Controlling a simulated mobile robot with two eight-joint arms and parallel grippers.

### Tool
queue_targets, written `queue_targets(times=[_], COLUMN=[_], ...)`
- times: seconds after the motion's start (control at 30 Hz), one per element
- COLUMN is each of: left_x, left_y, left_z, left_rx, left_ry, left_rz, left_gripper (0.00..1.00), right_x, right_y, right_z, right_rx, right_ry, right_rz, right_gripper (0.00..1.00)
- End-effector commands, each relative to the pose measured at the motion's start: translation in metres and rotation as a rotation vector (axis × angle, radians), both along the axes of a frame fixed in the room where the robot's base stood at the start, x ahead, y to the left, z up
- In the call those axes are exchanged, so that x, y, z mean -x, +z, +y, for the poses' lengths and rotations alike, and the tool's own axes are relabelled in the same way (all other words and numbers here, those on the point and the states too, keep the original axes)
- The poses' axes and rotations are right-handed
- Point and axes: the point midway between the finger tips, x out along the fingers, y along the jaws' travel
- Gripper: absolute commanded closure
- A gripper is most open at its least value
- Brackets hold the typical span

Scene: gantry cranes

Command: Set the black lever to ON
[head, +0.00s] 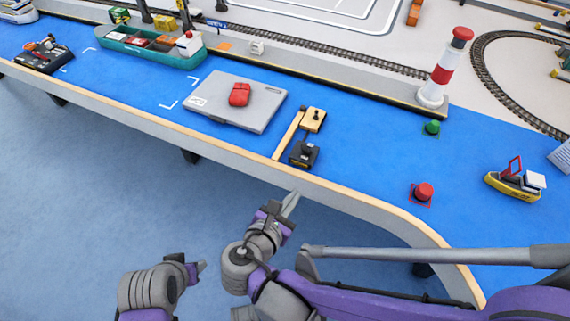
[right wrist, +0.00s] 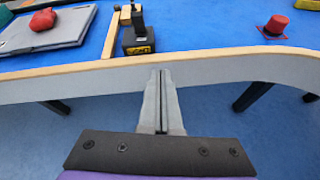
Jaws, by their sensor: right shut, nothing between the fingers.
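The black lever (head: 304,153) is a small black box with a yellow label on its front and a dark stick on top, near the table's front edge. It also shows in the right wrist view (right wrist: 138,40), just beyond the fingertips. I cannot read which way the lever is set. My right gripper (head: 292,200) is shut and empty, in front of the table edge and apart from the lever; its fingers also show in the right wrist view (right wrist: 161,76). My left gripper (head: 201,266) is low at the bottom, away from the table; its fingers are too small to judge.
A wooden block (head: 314,117) with a dark knob stands behind the lever, and a wooden strip (head: 287,137) runs beside it. A grey case (head: 213,101) bearing a red object (head: 240,94) lies left. A red button (head: 424,191) and green button (head: 432,128) are right.

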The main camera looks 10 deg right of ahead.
Motion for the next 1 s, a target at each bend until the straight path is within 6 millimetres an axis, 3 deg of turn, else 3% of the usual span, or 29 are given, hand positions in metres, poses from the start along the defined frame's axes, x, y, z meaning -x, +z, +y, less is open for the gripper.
queue_targets(times=[0.03,0.2,0.57,0.77,1.0], left_x=[0.0,0.0,0.0,0.0,-0.001], left_y=[-0.003,-0.004,-0.004,-0.008,-0.018], left_z=[0.0,0.0,0.0,0.0,0.0], left_rx=[0.0,0.0,0.0,0.0,0.0], left_ry=[0.0,0.0,0.0,0.0,0.0], left_rz=[0.001,0.001,0.001,0.003,0.006], left_gripper=[0.5,0.5,0.5,0.5,0.5], right_x=[-0.001,-0.002,-0.002,-0.016,-0.055], right_y=[0.003,0.013,0.014,0.008,-0.007], right_z=[0.012,0.027,0.027,0.017,-0.01], right_rx=[0.062,0.182,0.194,0.194,0.194], right_ry=[0.04,0.099,0.101,0.097,0.094], right_rz=[-0.005,-0.016,-0.017,-0.016,-0.016], right_gripper=[1.0,1.0,1.0,1.0,1.0])
